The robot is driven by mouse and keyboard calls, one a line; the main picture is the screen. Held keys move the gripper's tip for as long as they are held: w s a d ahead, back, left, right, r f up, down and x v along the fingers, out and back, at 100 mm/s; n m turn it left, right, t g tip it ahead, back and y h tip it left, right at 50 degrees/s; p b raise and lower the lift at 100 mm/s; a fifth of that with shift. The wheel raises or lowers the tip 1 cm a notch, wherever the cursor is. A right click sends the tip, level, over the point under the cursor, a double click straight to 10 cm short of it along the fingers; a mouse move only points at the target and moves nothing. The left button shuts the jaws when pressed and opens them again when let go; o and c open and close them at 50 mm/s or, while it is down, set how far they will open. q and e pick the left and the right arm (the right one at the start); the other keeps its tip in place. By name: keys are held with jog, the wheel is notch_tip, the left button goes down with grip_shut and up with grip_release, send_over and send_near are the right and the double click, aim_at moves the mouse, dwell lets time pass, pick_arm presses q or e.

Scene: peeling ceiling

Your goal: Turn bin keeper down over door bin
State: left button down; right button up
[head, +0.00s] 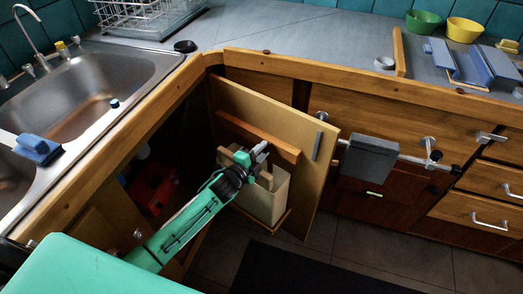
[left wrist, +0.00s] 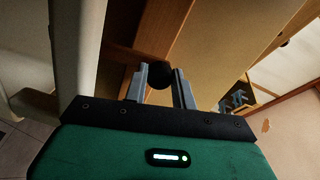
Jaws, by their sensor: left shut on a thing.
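The cabinet door (head: 285,105) stands open. The pale door bin (head: 270,203) hangs low on its inner side, partly hidden by my left arm. A wooden bar (head: 283,150), apparently the bin keeper, slants across the door above the bin. It also seems to show in the left wrist view (left wrist: 160,25). My left gripper (head: 262,149) reaches this bar. In the left wrist view its fingers (left wrist: 160,82) are shut on a round black knob (left wrist: 160,74) in front of the wood. How the knob joins the bar is hidden. My right gripper is out of view.
The sink (head: 95,90) and counter edge (head: 130,145) lie at the left. A red object (head: 153,187) sits in the dark cabinet. A grey cloth (head: 368,160) hangs on a rail right of the door. A dark mat (head: 310,270) lies on the floor.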

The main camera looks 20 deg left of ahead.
pick_arm(q)
jog(key=shift+m, duration=0.4)
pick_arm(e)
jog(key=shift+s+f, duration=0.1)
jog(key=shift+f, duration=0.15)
pick_arm(q)
jog(key=c, duration=1.1)
grip_release()
jog(key=shift+s, duration=0.1)
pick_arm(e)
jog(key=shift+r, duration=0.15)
pick_arm(q)
jog(key=shift+p+v, duration=2.25)
jog(key=shift+v, duration=4.5)
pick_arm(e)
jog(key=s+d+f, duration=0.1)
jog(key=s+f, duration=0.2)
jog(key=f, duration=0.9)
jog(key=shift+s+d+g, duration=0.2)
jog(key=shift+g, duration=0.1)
